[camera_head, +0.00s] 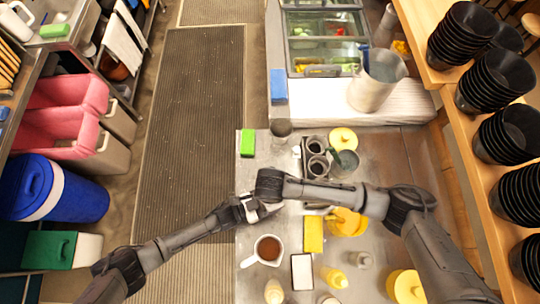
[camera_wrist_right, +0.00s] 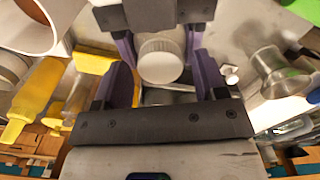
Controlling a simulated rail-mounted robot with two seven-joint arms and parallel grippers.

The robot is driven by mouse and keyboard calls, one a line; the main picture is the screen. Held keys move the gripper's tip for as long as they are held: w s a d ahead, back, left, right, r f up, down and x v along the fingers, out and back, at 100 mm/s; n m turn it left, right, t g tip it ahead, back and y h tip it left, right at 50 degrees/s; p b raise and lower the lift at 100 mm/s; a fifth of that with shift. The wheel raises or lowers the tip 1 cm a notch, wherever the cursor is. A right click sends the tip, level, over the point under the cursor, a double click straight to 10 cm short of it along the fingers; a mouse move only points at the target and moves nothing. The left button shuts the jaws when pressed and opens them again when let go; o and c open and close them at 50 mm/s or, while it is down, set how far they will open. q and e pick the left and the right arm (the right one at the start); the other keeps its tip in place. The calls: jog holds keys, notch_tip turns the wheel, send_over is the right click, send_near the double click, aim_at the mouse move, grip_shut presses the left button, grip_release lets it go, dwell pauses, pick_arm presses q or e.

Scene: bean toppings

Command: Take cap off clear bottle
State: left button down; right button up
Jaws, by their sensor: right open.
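A round white cap (camera_wrist_right: 162,62) faces the right wrist camera, with the pale clear bottle under it mostly hidden by the cap and the fingers. My left gripper (camera_head: 250,208) comes in over the counter edge; in the right wrist view its purple fingers stand close on both sides of the bottle, and it appears shut on it. My right gripper (camera_wrist_right: 160,78) is open, its two fingers on either side of the cap with gaps visible. In the head view the right wrist covers most of the bottle.
A jug of brown liquid (camera_head: 268,249), a yellow box (camera_head: 313,233) and a white tray (camera_head: 302,271) stand on the steel counter near the grippers. A green sponge (camera_head: 247,142) lies behind. The floor mat left is clear.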

jog(key=shift+f, duration=0.3)
jog(key=c, duration=0.9)
jog(key=n, duration=0.6)
jog(key=shift+n, duration=0.4)
jog(key=shift+c, duration=0.2)
jog(key=o, duration=1)
jog(key=shift+r, duration=0.15)
